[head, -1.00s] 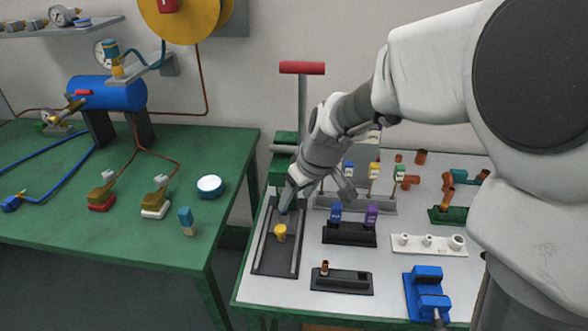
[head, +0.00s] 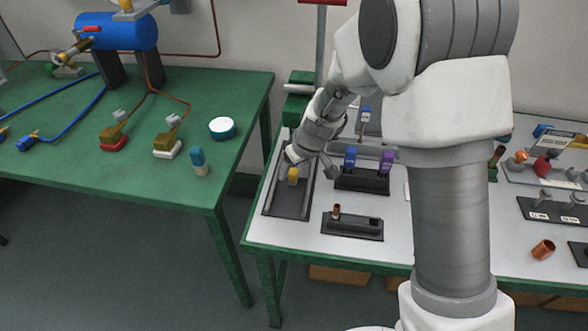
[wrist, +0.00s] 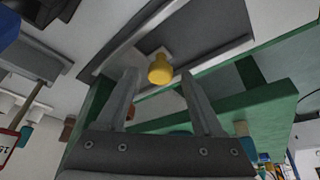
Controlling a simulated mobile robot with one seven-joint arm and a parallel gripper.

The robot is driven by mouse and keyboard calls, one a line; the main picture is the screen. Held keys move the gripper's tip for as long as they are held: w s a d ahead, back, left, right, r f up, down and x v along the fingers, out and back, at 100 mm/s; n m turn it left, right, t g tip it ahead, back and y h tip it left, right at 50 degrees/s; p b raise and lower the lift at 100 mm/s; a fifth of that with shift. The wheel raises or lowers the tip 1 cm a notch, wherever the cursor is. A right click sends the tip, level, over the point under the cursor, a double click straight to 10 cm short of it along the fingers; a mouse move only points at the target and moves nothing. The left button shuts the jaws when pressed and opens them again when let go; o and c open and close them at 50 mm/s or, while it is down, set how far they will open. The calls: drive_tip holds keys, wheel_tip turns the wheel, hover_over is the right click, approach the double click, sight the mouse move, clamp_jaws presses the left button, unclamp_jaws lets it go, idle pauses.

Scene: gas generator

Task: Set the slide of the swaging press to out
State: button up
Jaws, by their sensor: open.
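The swaging press has a green body (head: 298,105) and a tall post with a red handle, cut by the top edge of the head view. A dark grey tray with raised rails (head: 288,208) lies in front of it. A yellow knob (head: 293,176) on a small block stands about midway along the tray; I take it to be the slide's. My gripper (head: 312,163) is open just above and behind the knob. In the wrist view the knob (wrist: 160,69) appears between the two open fingers (wrist: 160,92), near their tips. I cannot tell whether they touch it.
A black holder with a blue and a purple tag (head: 362,182) stands close right of the tray. A dark fixture with a copper piece (head: 352,226) lies nearer the front edge. Left is a gap, then a green table (head: 110,180). My arm hides the bench's middle.

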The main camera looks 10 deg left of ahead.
drive_tip(key=shift+f, duration=0.1)
clamp_jaws()
idle(0.3)
idle(1.1)
